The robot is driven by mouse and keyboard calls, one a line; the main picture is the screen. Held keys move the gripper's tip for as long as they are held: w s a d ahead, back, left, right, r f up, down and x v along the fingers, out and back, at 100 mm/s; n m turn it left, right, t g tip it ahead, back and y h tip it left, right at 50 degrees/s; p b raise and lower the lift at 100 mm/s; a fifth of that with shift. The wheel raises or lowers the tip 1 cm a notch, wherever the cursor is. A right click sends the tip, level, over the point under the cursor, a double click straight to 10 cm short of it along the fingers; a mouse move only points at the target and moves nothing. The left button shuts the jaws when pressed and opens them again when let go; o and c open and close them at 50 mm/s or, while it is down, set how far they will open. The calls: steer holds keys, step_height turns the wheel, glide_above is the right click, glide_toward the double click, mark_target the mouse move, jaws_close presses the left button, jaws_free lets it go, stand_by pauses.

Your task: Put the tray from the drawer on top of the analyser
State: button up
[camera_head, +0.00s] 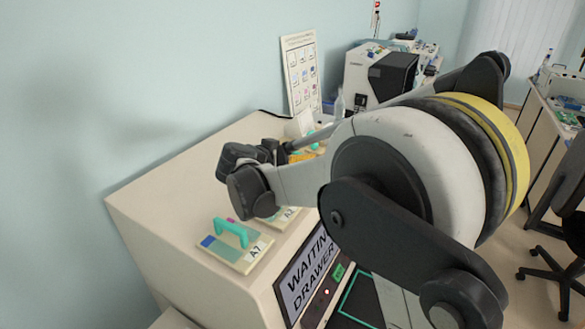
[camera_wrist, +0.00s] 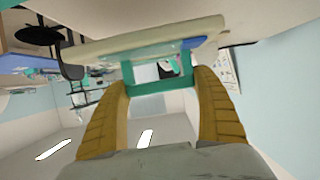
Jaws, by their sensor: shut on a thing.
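The analyser (camera_head: 165,205) is a large beige cabinet with a broad flat top. My gripper (camera_head: 300,157) is over the far part of that top, largely hidden by my arm in the head view. In the wrist view my gripper (camera_wrist: 164,85) has its yellow fingers shut on the teal handle (camera_wrist: 160,84) of a tray (camera_wrist: 130,42), a flat pale plate with a blue patch at one end. I cannot tell whether this tray touches the top. The waiting drawer's label (camera_head: 308,270) shows on the front, below the top's edge.
Another tray (camera_head: 236,247), marked A7, with a teal handle, lies at the near end of the top. A tray marked A2 (camera_head: 288,215) lies beside it, partly behind my arm. A poster board (camera_head: 301,72) stands at the wall. The top's left side is clear.

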step_height(320, 180, down, 4)
steer(key=shift+a+f, duration=0.1)
steer(key=shift+f, duration=0.05)
steer(key=shift+b, duration=0.35)
steer(key=o, duration=1.3)
steer(key=shift+f, duration=0.1)
steer(key=shift+o, duration=0.2)
